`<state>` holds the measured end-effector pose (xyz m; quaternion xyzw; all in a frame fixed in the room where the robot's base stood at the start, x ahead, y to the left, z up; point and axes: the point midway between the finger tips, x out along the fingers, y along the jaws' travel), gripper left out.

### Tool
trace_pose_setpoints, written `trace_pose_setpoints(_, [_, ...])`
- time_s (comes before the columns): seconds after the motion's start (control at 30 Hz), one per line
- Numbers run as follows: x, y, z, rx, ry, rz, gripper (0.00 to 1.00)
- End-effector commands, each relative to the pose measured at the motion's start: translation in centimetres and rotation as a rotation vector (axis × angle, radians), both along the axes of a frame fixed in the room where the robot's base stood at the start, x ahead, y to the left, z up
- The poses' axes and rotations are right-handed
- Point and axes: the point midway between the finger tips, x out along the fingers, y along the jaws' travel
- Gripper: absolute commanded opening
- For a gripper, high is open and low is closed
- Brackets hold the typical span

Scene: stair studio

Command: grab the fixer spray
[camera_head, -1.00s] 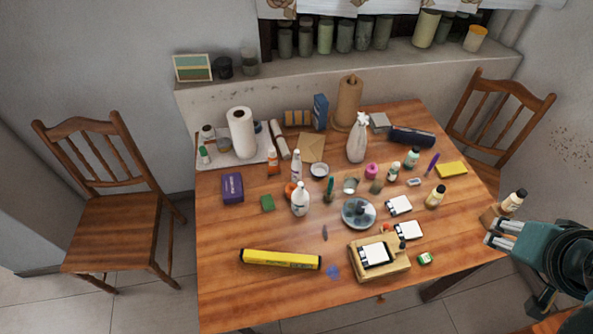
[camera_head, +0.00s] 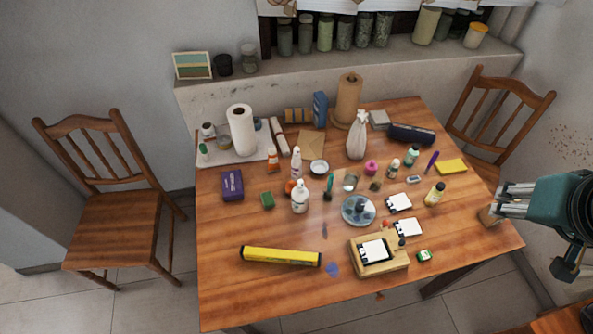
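Several bottles could be the fixer spray, and I cannot read their labels. A slim white bottle (camera_head: 296,162) stands left of the table's middle, with a white pump-like bottle (camera_head: 300,197) in front of it. A taller pale bottle (camera_head: 357,137) stands farther back. The space between the fingers is unclear. No bottle shows at the gripper now.
The wooden table (camera_head: 225,280) is crowded with small items. A wooden stand with a white card (camera_head: 378,254) and a yellow box (camera_head: 281,257) lie near the front. A paper towel roll (camera_head: 241,130) stands at back left. Chairs stand left (camera_head: 115,220) and right (camera_head: 500,115).

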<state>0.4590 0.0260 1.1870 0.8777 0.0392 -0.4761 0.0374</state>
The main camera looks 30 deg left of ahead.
Motion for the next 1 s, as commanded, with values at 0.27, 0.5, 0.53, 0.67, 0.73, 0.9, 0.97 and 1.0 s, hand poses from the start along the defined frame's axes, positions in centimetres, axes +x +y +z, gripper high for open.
trace_pose_setpoints(0.27, [2.8,4.0,2.0,-0.04,0.054,0.139,0.4])
trace_pose_setpoints(0.5, [5.4,8.3,3.4,-0.083,0.106,0.277,0.4])
trace_pose_setpoints(0.53, [5.7,8.9,3.6,-0.088,0.112,0.296,0.4])
trace_pose_setpoints(0.67, [7.0,11.5,4.1,-0.111,0.139,0.371,0.4])
trace_pose_setpoints(0.73, [7.6,12.9,4.3,-0.123,0.152,0.412,0.4])
trace_pose_setpoints(0.9, [9.1,16.6,4.8,-0.154,0.185,0.512,0.4])
trace_pose_setpoints(0.97, [9.6,17.9,4.8,-0.165,0.196,0.547,0.4])
trace_pose_setpoints(1.0, [9.9,18.8,4.9,-0.172,0.203,0.571,0.4])
